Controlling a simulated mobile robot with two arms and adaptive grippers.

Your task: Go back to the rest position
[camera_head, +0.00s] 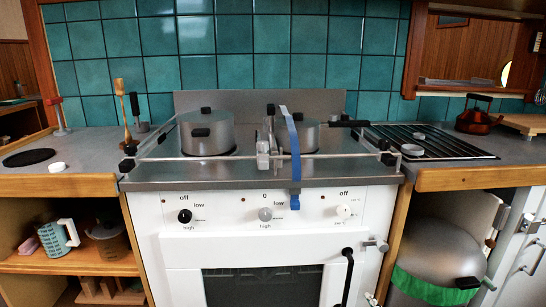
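I see neither my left gripper nor my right gripper in the head view. No part that I can clearly tell as my arms shows either. The task line names no other object. In front of me is a white stove (180,245) with a grey metal top. A large lidded pot (206,134) stands on its left side. A smaller pan (309,136) with a dark handle stands to the right, partly hidden by a blue strip (292,150) that hangs over the stove's front rail.
Wooden-edged counters flank the stove. The left one holds a black disc (28,158) and utensils; the right one a dark kettle (476,117). An open shelf at lower left holds a patterned mug (55,240). A big lidded pot (440,255) sits in the right cupboard.

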